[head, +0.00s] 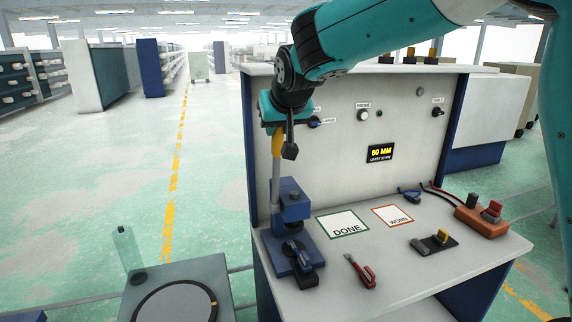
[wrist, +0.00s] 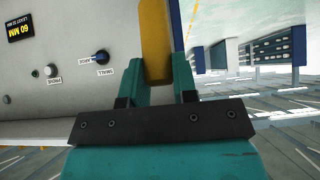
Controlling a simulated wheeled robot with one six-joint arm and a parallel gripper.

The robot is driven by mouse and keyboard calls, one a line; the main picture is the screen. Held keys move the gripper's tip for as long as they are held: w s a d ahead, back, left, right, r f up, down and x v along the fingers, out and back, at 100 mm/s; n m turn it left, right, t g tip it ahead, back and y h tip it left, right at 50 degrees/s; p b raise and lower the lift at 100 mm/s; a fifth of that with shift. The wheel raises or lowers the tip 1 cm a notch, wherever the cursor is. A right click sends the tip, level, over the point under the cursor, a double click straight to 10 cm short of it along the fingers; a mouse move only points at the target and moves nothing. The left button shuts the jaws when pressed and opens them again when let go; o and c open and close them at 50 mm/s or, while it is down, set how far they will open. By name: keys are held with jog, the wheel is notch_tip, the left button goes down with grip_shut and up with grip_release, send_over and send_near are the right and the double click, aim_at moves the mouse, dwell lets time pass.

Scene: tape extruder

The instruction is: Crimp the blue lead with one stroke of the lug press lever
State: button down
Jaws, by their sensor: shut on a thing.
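The blue lug press (head: 290,208) stands at the left end of the bench, with its lever (head: 276,188) rising nearly upright. My gripper (head: 277,128) is at the top of the lever, shut on its yellow handle (head: 277,143). In the wrist view the yellow handle (wrist: 156,40) sits between the two teal fingers of my gripper (wrist: 160,82). A small dark and blue piece (head: 298,254) lies at the front of the press base; I cannot tell whether it is the blue lead or how it sits in the die.
A red-handled tool (head: 361,270) lies right of the press. DONE (head: 343,225) and WORN (head: 393,215) cards lie behind it. A black block with a yellow part (head: 434,243) and an orange box (head: 480,218) stand farther right. The panel display (head: 380,153) reads 60 MM.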

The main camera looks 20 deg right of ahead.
jog(key=s+f+b, duration=0.2)
jog(key=s+b, duration=0.2)
jog(key=s, duration=0.3)
jog(key=shift+f+b, duration=0.25)
jog(key=shift+b, duration=0.05)
dwell(0.3)
jog(key=s+f+b, duration=0.4)
jog(key=s+b, duration=0.1)
jog(key=s, duration=0.1)
jog(key=shift+f, duration=0.25)
dwell(0.4)
